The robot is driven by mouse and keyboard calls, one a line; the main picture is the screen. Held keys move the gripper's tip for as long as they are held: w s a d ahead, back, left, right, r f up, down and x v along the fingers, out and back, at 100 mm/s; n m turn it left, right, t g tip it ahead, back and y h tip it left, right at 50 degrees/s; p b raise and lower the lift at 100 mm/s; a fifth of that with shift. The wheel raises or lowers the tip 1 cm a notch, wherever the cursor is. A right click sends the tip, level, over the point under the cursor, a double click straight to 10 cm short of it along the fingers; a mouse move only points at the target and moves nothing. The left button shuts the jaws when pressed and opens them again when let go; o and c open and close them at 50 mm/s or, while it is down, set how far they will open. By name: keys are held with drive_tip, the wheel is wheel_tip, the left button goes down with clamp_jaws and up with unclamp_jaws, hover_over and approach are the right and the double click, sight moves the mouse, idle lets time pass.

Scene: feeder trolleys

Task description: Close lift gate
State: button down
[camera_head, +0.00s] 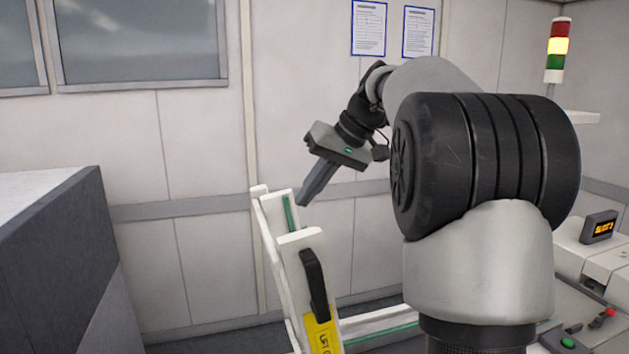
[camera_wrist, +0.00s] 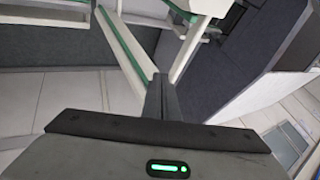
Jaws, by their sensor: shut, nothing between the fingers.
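The lift gate (camera_head: 300,262) is a white panel with a black handle (camera_head: 315,284) and a yellow label (camera_head: 323,335). It stands raised and tilted at the lower middle of the head view. My gripper (camera_head: 303,203) is shut and empty, pointing down beside the top of a white rail with a green strip (camera_head: 288,213). In the wrist view my gripper's fingers (camera_wrist: 157,85) are together next to a green-striped white rail (camera_wrist: 125,53). I cannot tell whether they touch it. Part of the structure is hidden behind my arm.
A dark grey block (camera_head: 60,250) with a light top stands at the left. A machine panel with a small orange-lit display (camera_head: 599,227) and a red-knobbed lever (camera_head: 607,313) is at the right. A signal tower (camera_head: 557,48) glows yellow behind. The wall is close at the back.

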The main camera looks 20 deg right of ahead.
sight(280, 211)
drive_tip(key=a+f, duration=0.1)
drive_tip(key=a, duration=0.1)
drive_tip(key=w+a+f, duration=0.1)
drive_tip(key=a+f, duration=0.2)
drive_tip(key=shift+w+a+p, duration=0.25)
drive_tip(key=shift+a+p, duration=0.05)
drive_tip(key=shift+p, duration=0.05)
